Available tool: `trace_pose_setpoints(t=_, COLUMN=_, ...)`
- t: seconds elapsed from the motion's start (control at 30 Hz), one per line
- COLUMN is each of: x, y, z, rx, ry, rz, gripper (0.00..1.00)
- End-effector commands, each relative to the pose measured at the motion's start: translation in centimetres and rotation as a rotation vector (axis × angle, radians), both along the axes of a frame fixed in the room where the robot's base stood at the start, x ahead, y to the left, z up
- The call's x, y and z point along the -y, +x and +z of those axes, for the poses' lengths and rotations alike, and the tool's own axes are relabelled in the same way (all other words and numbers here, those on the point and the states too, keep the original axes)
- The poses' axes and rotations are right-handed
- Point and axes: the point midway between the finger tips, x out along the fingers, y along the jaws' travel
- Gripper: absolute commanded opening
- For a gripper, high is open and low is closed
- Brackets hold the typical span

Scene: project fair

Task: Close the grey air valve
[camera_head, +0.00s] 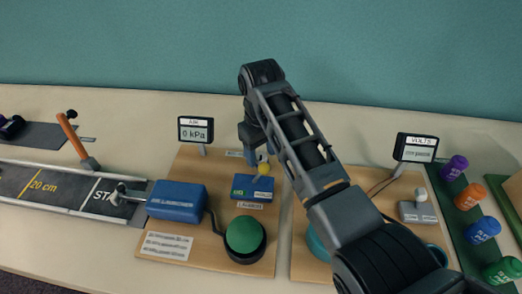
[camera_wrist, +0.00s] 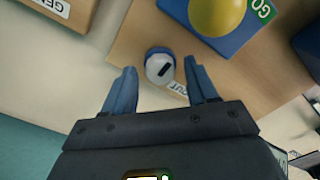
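A small round knob (camera_wrist: 160,66) with a pale grey top, a black bar mark and a blue side stands on the wooden board in the wrist view, next to a label ending in "OUT". It looks like the air valve. My gripper (camera_wrist: 160,84) is open and empty, with one blue-grey finger on each side of the knob in the picture. I cannot tell whether the fingertips reach down around it. In the head view my gripper (camera_head: 252,148) points down at the back of the air board (camera_head: 180,220), and the knob is hidden there.
A yellow ball (camera_head: 264,168) sits on a blue box (camera_head: 252,187) close to my gripper. The AIR display (camera_head: 196,130) reads 0 kPa. A green dome (camera_head: 245,235) and blue block (camera_head: 176,202) stand farther forward. A VOLTS display (camera_head: 416,148) is at right.

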Motion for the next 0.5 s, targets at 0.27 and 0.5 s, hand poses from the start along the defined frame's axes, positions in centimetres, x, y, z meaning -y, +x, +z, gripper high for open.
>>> trace_pose_setpoints(t=0.27, x=0.0, y=0.0, z=0.1, rx=-0.001, ry=-0.001, rz=0.001, gripper=0.61)
trace_pose_setpoints(t=0.5, x=0.0, y=0.0, z=2.8, rx=0.003, ry=0.001, rz=0.001, gripper=0.61)
